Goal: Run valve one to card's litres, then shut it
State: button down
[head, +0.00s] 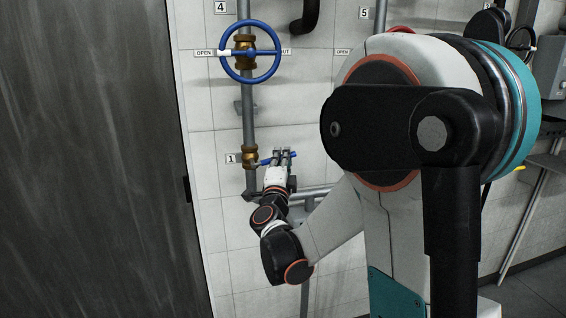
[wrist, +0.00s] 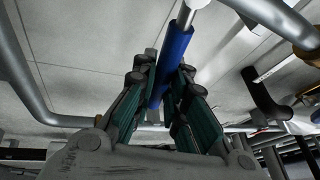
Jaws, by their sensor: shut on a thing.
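Valve one (head: 250,158) is a small brass valve on a grey vertical pipe, beside a white plate marked "1" (head: 233,159). Its blue lever (head: 291,155) points out to the right of the valve body in the head view. My gripper (head: 283,155) is at this lever and shut on it. In the wrist view, the blue lever (wrist: 175,52) runs up from between the fingers of my gripper (wrist: 162,95) to a bare metal stem. The fingertips partly hide the lever's end. I see no card with litres and no readable meter.
A blue handwheel (head: 250,51) with "OPEN" and partly hidden "SHUT" labels sits above on the same pipe, by plate "4" (head: 221,7). A dark panel (head: 90,160) fills the left. Grey pipes run beside and below my gripper. My arm hides much of the right.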

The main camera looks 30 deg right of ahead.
jog(key=r+n+t, duration=0.1)
jog(key=n, duration=0.1)
jog(key=r+n+y, duration=0.1)
jog(key=n, duration=0.1)
jog(key=shift+w+a+r+t, duration=0.1)
jog(key=shift+a+r+t, duration=0.1)
jog(key=shift+a+t, duration=0.2)
jog(key=shift+w+a+r+n+t+y+p, duration=0.1)
jog(key=shift+a+r+n+t+y, duration=0.2)
jog(key=shift+n, duration=0.55)
jog(key=shift+w+a+r+n+t+y+p, duration=0.15)
jog(key=shift+r+n+t+y, duration=0.2)
jog(key=shift+n, duration=0.55)
jog(key=shift+s+a+r+n+t+y+p, duration=0.1)
jog(key=shift+a+r+n+t+y, duration=0.2)
jog(key=shift+n, duration=0.55)
jog(key=c, duration=1.6)
grip_release()
jog(key=v, duration=1.2)
